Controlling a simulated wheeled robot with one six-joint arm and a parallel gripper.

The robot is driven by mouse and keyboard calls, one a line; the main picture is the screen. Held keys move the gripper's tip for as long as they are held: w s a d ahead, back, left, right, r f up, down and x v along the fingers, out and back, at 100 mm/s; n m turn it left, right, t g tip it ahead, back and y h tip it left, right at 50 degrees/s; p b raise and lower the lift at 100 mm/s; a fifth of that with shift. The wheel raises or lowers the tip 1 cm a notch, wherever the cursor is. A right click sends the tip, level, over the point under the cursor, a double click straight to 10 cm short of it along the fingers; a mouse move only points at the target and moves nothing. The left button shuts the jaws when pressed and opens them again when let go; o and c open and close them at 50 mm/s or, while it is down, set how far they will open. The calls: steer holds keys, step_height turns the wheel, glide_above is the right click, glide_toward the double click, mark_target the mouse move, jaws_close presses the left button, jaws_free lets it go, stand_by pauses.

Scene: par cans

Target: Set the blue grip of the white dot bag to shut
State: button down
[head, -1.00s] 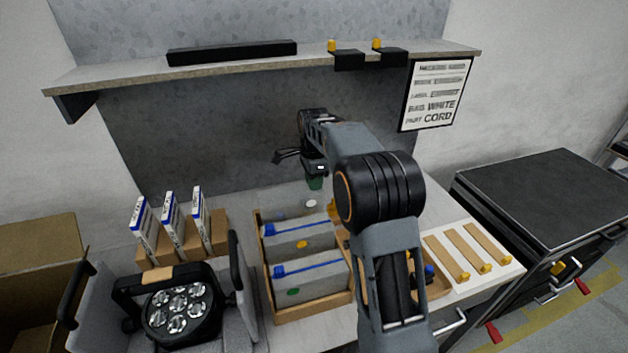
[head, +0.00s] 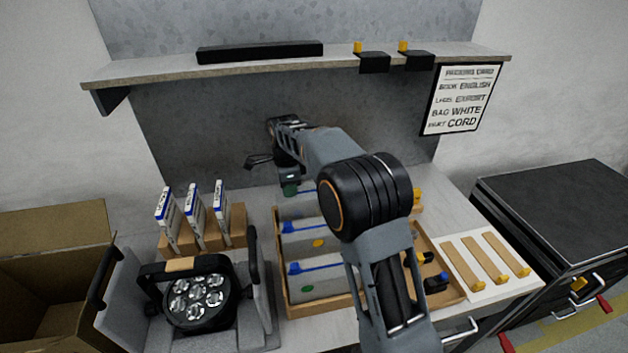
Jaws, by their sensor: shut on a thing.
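The white dot bag (head: 298,208) is the rearmost of three grey bags standing in the brown tray (head: 284,300). Its white dot is hidden behind my arm. A short piece of its blue strip shows just right of my gripper (head: 290,190). My gripper is low over the left end of this bag's top edge, its green tip at the strip. It is shut on the blue grip, which the jaws hide.
The yellow dot bag (head: 330,240) and green dot bag (head: 325,283) stand in front. White-and-blue booklets (head: 193,215) and a par can (head: 198,298) are to the left. A shelf (head: 300,68) hangs above. Wooden strips (head: 480,258) lie to the right.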

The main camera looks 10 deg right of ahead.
steer(key=shift+a, duration=1.2)
steer(key=c, duration=1)
jaws_free()
step_height(320, 180, up, 14)
steer(key=shift+f, duration=0.1)
